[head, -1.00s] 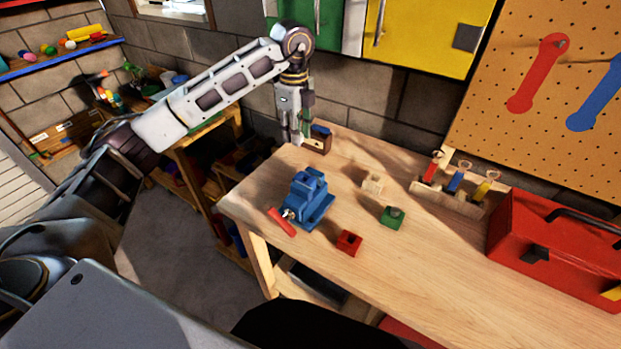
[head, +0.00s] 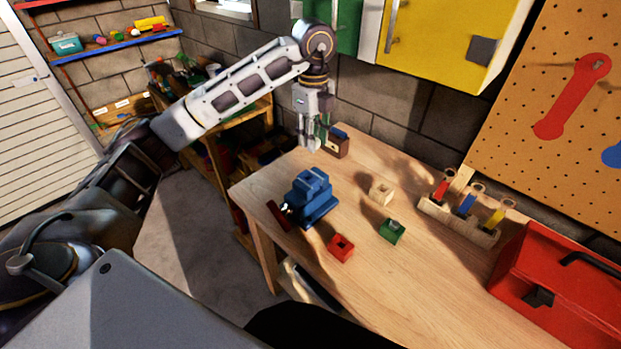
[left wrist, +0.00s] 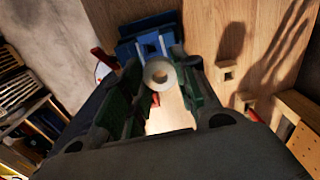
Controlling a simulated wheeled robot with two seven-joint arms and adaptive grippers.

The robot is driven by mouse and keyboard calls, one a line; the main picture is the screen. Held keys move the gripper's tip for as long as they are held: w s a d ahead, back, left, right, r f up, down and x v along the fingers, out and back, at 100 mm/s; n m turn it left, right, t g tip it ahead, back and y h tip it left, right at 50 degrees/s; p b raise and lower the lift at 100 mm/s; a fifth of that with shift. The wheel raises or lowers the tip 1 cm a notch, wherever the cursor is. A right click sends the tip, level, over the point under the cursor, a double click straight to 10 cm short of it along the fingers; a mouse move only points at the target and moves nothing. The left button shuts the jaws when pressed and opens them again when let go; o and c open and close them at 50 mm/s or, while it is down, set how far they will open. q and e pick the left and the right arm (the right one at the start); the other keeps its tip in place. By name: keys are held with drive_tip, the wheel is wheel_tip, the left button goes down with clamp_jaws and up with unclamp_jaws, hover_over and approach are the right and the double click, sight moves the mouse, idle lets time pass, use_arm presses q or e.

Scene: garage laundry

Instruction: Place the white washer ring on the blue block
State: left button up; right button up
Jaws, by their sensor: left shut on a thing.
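The white washer ring (left wrist: 159,74) shows in the left wrist view between the green-padded fingers of my left gripper (left wrist: 162,90). The gripper is shut on it, with the ring's hole visible. In the head view my left gripper (head: 312,144) points down above the far left part of the bench, behind the blue vise; I cannot make out the ring there. The blue vise (head: 313,197) stands near the bench's left edge and also shows just beyond the ring in the left wrist view (left wrist: 140,45). My right gripper is not in view.
On the wooden bench (head: 300,268) are a red block (head: 341,248), a green block (head: 391,230) and a pale wooden block (head: 381,191). A brown box (head: 338,147) stands close beside my gripper. A tool rack (head: 455,222) and red toolbox (head: 560,285) occupy the right.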

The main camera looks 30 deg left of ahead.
use_arm(q)
drive_tip(key=shift+s, duration=0.5)
drive_tip(key=shift+s+a, duration=0.25)
drive_tip(key=shift+a, duration=0.15)
hover_over(311, 179)
drive_tip(key=a, duration=0.1)
wheel_tip(311, 179, down, 6)
drive_tip(key=shift+f, duration=0.15)
idle(0.3)
drive_tip(key=shift+f+p, duration=0.4)
drive_tip(key=shift+f, duration=1.5)
